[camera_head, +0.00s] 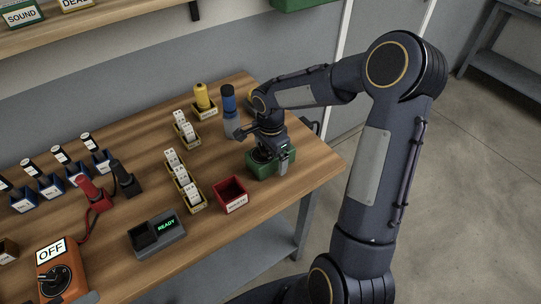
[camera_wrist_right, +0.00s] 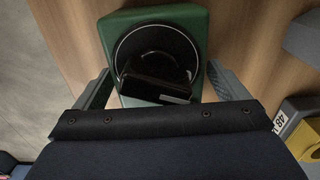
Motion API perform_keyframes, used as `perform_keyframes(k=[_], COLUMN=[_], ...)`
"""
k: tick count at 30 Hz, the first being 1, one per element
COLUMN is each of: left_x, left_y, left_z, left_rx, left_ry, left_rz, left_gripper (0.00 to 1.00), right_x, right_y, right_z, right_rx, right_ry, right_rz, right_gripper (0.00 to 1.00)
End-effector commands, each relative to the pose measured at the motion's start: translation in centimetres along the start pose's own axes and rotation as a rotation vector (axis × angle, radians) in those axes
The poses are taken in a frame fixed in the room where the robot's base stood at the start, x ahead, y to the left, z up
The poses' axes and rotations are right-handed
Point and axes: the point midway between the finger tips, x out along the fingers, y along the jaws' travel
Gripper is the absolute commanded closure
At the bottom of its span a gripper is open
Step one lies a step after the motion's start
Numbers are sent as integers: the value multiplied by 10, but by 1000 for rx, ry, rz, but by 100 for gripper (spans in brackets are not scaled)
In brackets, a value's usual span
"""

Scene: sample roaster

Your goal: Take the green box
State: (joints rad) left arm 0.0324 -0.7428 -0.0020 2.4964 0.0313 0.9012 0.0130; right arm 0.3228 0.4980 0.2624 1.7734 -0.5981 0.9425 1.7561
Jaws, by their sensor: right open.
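The green box (camera_head: 262,172) sits on the wooden table near its right end. In the right wrist view the green box (camera_wrist_right: 117,32) has a round dark top with a black part on it. My right gripper (camera_head: 270,160) is right over the box, pointing down, and partly hides it. In the wrist view my right gripper (camera_wrist_right: 158,85) is open, with one finger at each side of the box's near end. I cannot tell whether the fingers touch it.
A red bin (camera_head: 232,196) stands just left of the green box. Trays of white packets (camera_head: 184,180), a READY device (camera_head: 160,234) and an orange OFF switch box (camera_head: 60,275) lie further left.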

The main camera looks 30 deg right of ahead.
Motion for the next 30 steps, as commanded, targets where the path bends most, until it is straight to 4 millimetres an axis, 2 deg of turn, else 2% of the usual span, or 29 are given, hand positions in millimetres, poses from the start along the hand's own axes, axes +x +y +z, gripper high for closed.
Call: perform_keyframes(k=[3,15,18,26,30], left_x=[0,0,0,0,1], left_y=[0,0,0,0,0], left_z=[0,0,0,0,0], left_rx=[0,0,0,0,0], left_ry=[0,0,0,0,0], left_rz=[0,0,0,0,0], left_gripper=[59,59,59,59,59], right_x=[0,-1,-2,-3,-12], right_y=[0,0,0,-1,-1], right_z=[0,0,0,0,0], right_rx=[0,0,0,0,1], right_ry=[0,0,0,1,1], right_rz=[0,0,-2,-3,-5], right_gripper=[8,60,70,70,70])
